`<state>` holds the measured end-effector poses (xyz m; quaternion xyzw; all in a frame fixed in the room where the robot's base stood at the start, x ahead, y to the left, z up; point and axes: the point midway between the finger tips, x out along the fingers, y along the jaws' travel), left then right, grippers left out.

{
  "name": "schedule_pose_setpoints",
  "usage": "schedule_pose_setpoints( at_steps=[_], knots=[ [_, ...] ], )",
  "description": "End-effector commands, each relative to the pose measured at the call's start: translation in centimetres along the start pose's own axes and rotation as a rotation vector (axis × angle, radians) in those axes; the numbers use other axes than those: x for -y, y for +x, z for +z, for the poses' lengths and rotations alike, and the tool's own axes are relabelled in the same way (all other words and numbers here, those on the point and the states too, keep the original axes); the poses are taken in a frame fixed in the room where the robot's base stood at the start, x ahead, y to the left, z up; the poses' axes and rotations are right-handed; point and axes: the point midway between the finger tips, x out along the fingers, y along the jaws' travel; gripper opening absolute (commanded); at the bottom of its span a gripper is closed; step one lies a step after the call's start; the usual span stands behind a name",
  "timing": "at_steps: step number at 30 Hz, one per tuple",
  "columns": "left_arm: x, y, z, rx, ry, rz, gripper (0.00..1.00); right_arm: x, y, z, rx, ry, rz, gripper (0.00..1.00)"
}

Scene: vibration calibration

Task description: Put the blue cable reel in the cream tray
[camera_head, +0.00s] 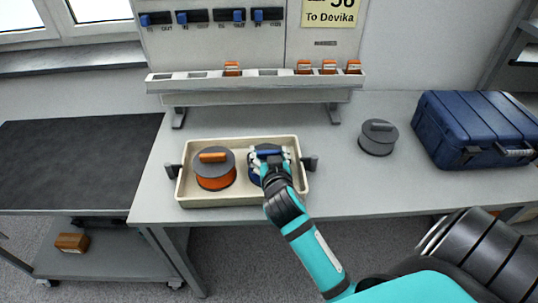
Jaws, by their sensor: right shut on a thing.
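The cream tray (238,200) sits on the grey table with dark handles at its two ends. My right gripper (270,157) is over the right half of the tray, shut on the blue cable reel (257,176). The reel has dark flanges and a blue handle on top, and my gripper and wrist hide much of it. It is in or just over the tray's right half; I cannot tell whether it touches the tray's floor. An orange cable reel (215,180) stands in the left half of the tray. My left gripper is not in view.
A grey reel (377,140) and a dark blue case (470,130) stand on the table to the right. A rack (250,85) with orange items stands behind the tray. A dark-topped cart (75,160) adjoins the table at left. The table front right of the tray is clear.

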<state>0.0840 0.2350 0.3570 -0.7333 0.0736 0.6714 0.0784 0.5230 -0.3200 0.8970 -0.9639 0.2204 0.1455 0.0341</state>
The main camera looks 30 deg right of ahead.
Motion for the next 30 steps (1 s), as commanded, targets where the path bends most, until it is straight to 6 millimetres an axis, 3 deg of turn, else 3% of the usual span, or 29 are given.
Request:
schedule_pose_setpoints(
  at_steps=[4, 5, 9, 20, 23, 30],
  knots=[
    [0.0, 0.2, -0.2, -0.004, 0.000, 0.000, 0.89, 0.0, 0.1, 0.2, -0.004, 0.001, 0.000, 0.08],
    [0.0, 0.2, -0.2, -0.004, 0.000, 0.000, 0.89, 0.0, 0.1, 0.3, 0.001, 0.000, 0.000, 0.68],
    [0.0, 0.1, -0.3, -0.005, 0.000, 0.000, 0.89, 0.0, 0.1, 0.3, 0.001, 0.000, 0.000, 0.87],
    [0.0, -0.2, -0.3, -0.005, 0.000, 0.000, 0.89, 0.0, -0.1, -0.3, -0.001, -0.001, 0.000, 0.89],
    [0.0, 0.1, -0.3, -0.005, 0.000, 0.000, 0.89, 0.1, -1.2, 0.1, 0.001, 0.001, -0.001, 0.89],
    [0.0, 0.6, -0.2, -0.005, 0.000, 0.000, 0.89, 0.0, -6.2, 0.2, 0.003, 0.004, 0.000, 0.89]
  ],
)
